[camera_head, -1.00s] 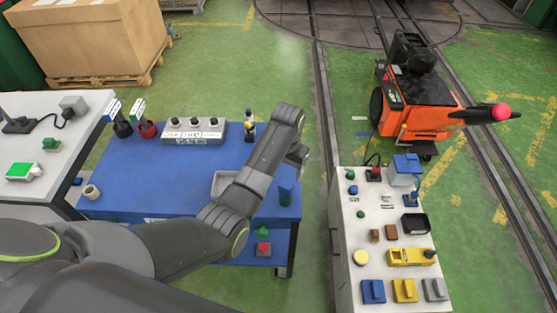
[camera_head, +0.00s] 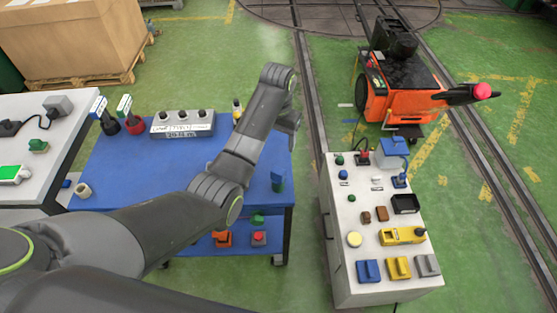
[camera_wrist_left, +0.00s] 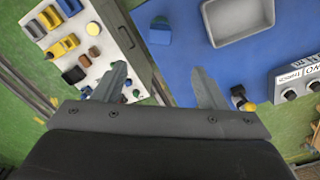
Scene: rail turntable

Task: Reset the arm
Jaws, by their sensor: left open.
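My left arm reaches across the blue table (camera_head: 130,165) in the head view. Its wrist end and left gripper (camera_head: 290,122) are above the table's right edge, mostly hidden behind the arm. In the left wrist view the left gripper (camera_wrist_left: 161,74) has its two fingers spread apart with nothing between them. Below it there are the blue tabletop (camera_wrist_left: 185,55), a grey tray (camera_wrist_left: 237,18) and a small blue block (camera_wrist_left: 159,32). My right gripper is not in view.
A white table (camera_head: 345,225) with switches and small yellow, blue and grey parts stands right of the blue table. A three-button box (camera_head: 183,124) sits at the blue table's back. An orange cart (camera_head: 395,105) stands by rails. A large carton (camera_head: 70,35) is on a pallet.

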